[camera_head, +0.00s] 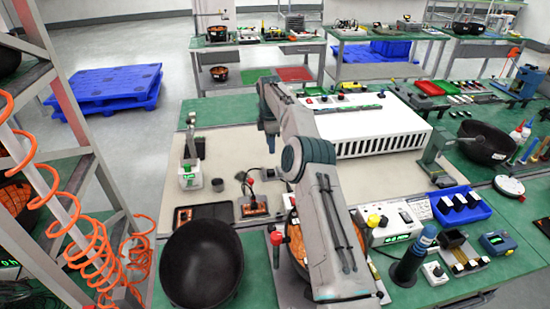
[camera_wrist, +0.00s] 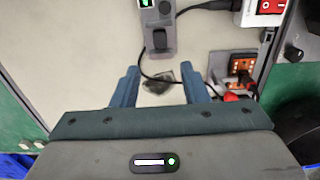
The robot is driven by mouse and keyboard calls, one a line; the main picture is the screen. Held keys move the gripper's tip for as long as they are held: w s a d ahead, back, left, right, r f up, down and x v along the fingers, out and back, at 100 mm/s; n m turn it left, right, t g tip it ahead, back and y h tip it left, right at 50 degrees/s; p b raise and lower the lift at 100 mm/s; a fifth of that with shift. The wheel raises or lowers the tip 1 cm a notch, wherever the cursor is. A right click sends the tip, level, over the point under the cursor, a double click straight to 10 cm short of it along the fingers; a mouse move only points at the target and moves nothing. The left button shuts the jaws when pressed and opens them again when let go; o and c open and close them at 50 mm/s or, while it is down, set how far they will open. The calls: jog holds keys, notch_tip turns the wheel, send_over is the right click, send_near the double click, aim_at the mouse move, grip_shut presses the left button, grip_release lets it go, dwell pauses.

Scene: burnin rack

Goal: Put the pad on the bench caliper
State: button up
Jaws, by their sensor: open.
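A small dark grey patch, which looks like the pad (camera_wrist: 158,82), lies on the light mat between and beyond my fingers in the wrist view. A thin black cable runs close by it. A grey instrument with a green display, likely the bench caliper (camera_wrist: 158,38), lies just above the patch in that view. My gripper (camera_wrist: 168,72) is open with nothing between its fingers. In the head view my gripper (camera_head: 269,145) hangs over the mat, left of the white slotted unit.
A board with orange parts and a red plug (camera_wrist: 242,66) lies right of my fingers in the wrist view. A red-switched box (camera_wrist: 268,8) stands beyond it. In the head view a black bowl (camera_head: 203,266) stands at the front, and a white slotted unit (camera_head: 365,128) stands behind my arm.

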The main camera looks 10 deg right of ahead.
jog(key=s+a+r+m+t, duration=0.25)
jog(key=s+r+m, duration=0.45)
jog(key=s+r, duration=1.1)
jog(key=s+d+f+m, duration=0.1)
jog(key=s+m, duration=0.4)
jog(key=s, duration=1)
jog(key=s+d+f+m, duration=0.1)
jog(key=s+f+m, duration=0.3)
jog(key=s, duration=1.1)
jog(key=shift+s+d+m+t, duration=0.3)
jog(key=shift+s+m+t, duration=0.05)
jog(key=shift+m, duration=0.65)
